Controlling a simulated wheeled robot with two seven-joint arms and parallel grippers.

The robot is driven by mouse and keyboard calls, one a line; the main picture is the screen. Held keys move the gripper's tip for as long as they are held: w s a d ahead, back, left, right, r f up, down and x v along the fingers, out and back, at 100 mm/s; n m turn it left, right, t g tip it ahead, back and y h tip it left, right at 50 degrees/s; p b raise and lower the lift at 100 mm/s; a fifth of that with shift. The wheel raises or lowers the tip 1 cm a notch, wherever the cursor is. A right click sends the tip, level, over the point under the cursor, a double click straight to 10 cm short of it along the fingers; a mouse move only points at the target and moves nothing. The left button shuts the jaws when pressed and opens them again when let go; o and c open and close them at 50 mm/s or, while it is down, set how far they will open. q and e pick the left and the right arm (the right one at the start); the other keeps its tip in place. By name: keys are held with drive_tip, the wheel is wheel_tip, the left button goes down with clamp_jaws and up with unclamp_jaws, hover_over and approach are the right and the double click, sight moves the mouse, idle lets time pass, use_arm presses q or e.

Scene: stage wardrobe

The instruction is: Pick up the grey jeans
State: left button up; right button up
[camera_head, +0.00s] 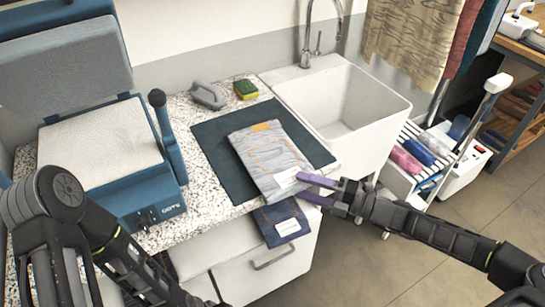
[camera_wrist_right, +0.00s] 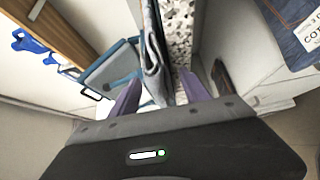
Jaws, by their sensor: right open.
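The folded grey jeans (camera_head: 270,155) lie on a dark mat (camera_head: 215,150) on the speckled counter, with an orange patch at the far end and a white tag near the front corner. My right gripper (camera_head: 304,187) is open at the jeans' front right corner, its purple fingers reaching in from the right. In the right wrist view the grey jeans (camera_wrist_right: 155,65) show edge-on between the two spread fingers (camera_wrist_right: 160,95); contact cannot be told. My left arm enters at lower left; its fingers do not show.
A white sink (camera_head: 345,105) stands to the right. A blue press (camera_head: 105,150) stands left. A grey brush (camera_head: 208,95) and a sponge (camera_head: 246,89) lie behind. A rack (camera_head: 415,155) stands beyond the sink.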

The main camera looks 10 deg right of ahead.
drive_tip(key=shift+c, duration=0.3)
clamp_jaws()
idle(0.5)
idle(0.8)
